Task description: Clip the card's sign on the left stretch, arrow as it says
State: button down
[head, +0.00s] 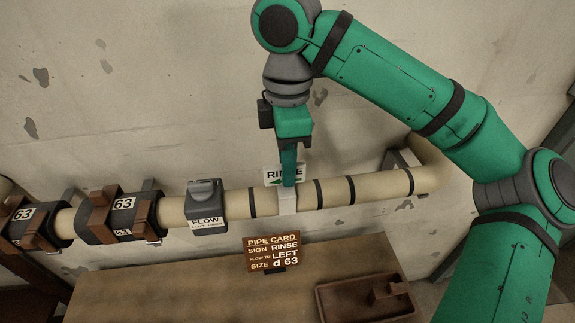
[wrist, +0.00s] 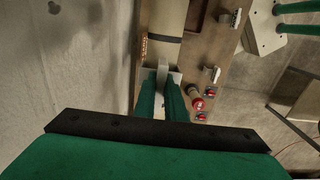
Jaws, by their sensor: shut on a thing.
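The RINSE sign (head: 271,173), a white plate with a green arrow pointing left, stands at the beige pipe (head: 334,192). Its pale clip (head: 287,203) is at the pipe, right of the FLOW block; whether it is fully seated I cannot tell. My gripper (head: 289,181) points down, shut on the sign and partly covering it. In the wrist view my fingers (wrist: 164,95) are at the clip over the pipe (wrist: 164,17). The pipe card (head: 272,252) reads sign RINSE, flow to LEFT, size d 63.
The FLOW block (head: 205,202) sits on the pipe to the left. Dark couplings marked 63 (head: 122,216) lie further left. Black bands ring the pipe. A bench (head: 180,290) below holds a brown tray (head: 335,303) at right. Red-ended items (wrist: 197,103) show in the wrist view.

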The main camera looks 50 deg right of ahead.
jog(key=shift+f, duration=0.55)
dwell(0.4)
jog(key=c, duration=1.3)
grip_release()
jog(key=shift+c, duration=0.2)
jog(key=shift+r, duration=3.75)
